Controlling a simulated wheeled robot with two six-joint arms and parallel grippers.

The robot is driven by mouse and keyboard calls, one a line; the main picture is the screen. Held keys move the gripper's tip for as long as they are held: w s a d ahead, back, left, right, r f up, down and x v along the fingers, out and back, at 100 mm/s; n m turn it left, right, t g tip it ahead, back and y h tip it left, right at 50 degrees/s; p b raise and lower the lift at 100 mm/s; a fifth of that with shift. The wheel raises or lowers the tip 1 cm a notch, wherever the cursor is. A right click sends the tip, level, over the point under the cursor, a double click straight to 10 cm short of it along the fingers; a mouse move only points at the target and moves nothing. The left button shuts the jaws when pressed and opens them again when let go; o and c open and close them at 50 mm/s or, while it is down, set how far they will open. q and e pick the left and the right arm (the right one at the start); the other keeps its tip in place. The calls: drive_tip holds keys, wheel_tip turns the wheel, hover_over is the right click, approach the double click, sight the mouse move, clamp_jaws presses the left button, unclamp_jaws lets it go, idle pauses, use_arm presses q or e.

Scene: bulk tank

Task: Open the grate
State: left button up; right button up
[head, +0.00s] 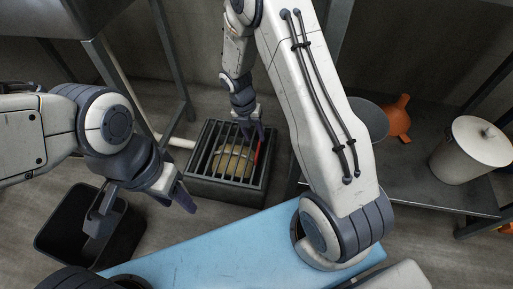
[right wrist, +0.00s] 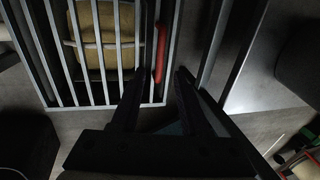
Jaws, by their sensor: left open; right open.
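The grate (head: 205,140) is a set of dark parallel bars over a low square box on the floor, and it lies closed. A red handle (head: 259,152) runs along its right side. In the right wrist view the grate's bars (right wrist: 96,50) look pale, and the red handle (right wrist: 161,52) lies just beyond the fingertips. My right gripper (head: 252,129) is open above the grate's far right part; its fingers (right wrist: 160,76) point at the handle, with nothing seen between them. My left gripper (head: 142,205) is open and empty, near the black bin.
A tan rounded object (head: 232,160) lies under the bars. A black open bin (head: 62,240) stands left. A blue surface (head: 225,245) is in front. Metal legs (head: 112,72) stand left of the grate.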

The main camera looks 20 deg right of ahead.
sight(258, 147)
drive_tip(key=f+b, duration=0.1)
drive_tip(key=f, duration=0.2)
drive_tip(key=f+b, duration=0.1)
drive_tip(key=shift+s+d+f+b, duration=0.25)
drive_tip(key=shift+d+f+b, duration=0.05)
drive_tip(key=shift+d+f, duration=0.1)
use_arm(q)
wheel_tip(258, 147, down, 4)
drive_tip(key=shift+r, duration=0.2)
use_arm(e)
drive_tip(key=shift+r, duration=0.1)
clamp_jaws()
idle(0.5)
